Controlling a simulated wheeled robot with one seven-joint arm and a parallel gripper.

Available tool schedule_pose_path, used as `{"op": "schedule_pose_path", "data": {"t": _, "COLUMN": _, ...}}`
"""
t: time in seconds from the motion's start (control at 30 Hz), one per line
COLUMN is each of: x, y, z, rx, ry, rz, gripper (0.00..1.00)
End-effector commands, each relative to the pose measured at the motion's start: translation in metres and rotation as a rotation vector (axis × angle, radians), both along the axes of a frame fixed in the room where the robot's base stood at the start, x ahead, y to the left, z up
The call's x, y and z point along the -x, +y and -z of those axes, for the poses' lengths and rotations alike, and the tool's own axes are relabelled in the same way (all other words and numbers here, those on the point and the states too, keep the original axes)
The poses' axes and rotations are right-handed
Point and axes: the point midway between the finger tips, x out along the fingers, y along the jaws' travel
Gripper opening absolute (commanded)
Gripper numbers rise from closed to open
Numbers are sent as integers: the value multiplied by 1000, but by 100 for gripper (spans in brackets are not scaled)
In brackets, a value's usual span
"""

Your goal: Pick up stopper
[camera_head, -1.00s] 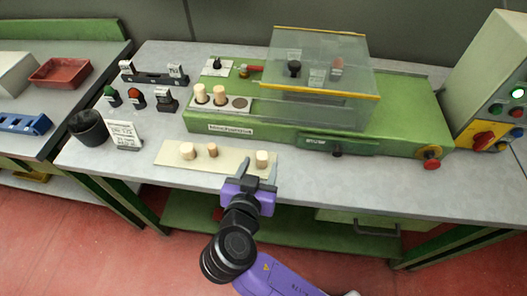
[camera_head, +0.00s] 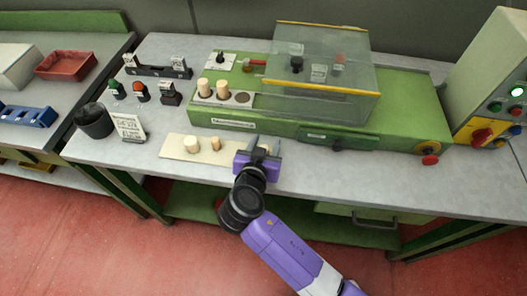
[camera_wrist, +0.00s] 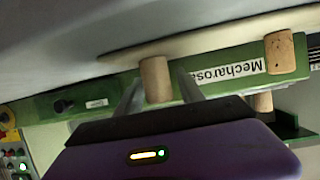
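Two light cork stoppers, a wider one (camera_head: 192,144) and a narrower one (camera_head: 215,144), stand on the cream board (camera_head: 172,147) at the table's front. My gripper (camera_head: 264,147) is at the board's right end, largely covering a third stopper there. In the wrist view this stopper (camera_wrist: 156,78) stands between the two fingers of my gripper (camera_wrist: 160,88). The fingers are apart, with a narrow gap at the right finger; contact at the left finger is unclear. Another stopper (camera_wrist: 279,52) shows to the right in the wrist view.
Behind the board is a green machine (camera_head: 400,130) with a clear cover (camera_head: 320,75). Two taller stoppers (camera_head: 204,87) stand in its holder, beside an empty hole (camera_head: 242,98). A black cup (camera_head: 94,121) and a printed card (camera_head: 129,128) stand to the left.

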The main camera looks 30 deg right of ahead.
Motion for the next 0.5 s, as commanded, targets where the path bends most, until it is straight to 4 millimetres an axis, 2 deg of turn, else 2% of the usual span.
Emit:
{"op": "schedule_pose_path", "data": {"t": 0.03, "x": 0, "y": 0, "z": 0, "rx": 0, "ry": 0, "rz": 0, "gripper": 33}}
{"op": "schedule_pose_path", "data": {"t": 0.2, "x": 0, "y": 0, "z": 0, "rx": 0, "ry": 0, "rz": 0, "gripper": 0}}
{"op": "schedule_pose_path", "data": {"t": 0.5, "x": 0, "y": 0, "z": -1, "rx": 0, "ry": 0, "rz": 0, "gripper": 0}}
